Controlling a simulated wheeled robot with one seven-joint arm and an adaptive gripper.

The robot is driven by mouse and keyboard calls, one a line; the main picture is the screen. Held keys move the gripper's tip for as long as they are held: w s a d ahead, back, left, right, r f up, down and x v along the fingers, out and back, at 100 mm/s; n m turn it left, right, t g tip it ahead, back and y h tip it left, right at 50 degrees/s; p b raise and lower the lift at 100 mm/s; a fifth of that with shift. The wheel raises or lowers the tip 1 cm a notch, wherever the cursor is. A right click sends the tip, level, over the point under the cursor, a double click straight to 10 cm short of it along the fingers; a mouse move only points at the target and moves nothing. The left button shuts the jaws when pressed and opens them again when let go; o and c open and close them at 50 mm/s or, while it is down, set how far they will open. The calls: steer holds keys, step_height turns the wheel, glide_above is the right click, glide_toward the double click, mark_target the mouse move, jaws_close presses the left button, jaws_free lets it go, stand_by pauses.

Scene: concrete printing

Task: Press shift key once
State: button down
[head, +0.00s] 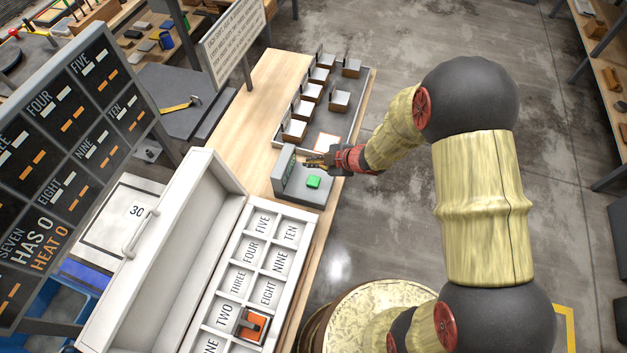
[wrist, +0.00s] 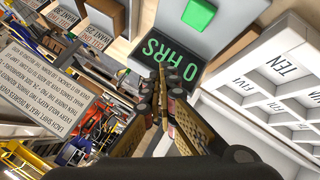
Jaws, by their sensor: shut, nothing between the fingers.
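The green key (head: 313,181) sits on top of a small grey console (head: 318,198) on the wooden bench. It also shows in the wrist view (wrist: 198,14), at the top. The console has a dark upright display (wrist: 165,52) reading "0 HRS" in green. My gripper (head: 308,161) is shut and empty, beside the console's display and beyond the green key in the head view. In the wrist view its closed fingertips (wrist: 166,76) overlap the lower part of the display. The gripper looks apart from the key; whether it touches the display I cannot tell.
A white open-lidded box (head: 245,262) with numbered compartments is in front; one holds an orange-and-grey item (head: 252,325). A sign board (head: 232,40) and a hours board (head: 75,140) stand at left.

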mark_target(313, 182)
steer(key=shift+f+b, duration=3.45)
steer(key=shift+f, duration=0.8)
steer(key=shift+f, duration=0.4)
steer(key=shift+f+b, duration=0.5)
steer(key=shift+b, duration=0.1)
steer(key=shift+r+p, duration=0.95)
steer(key=shift+r, duration=0.05)
step_height(313, 182, up, 5)
steer(key=p, duration=0.4)
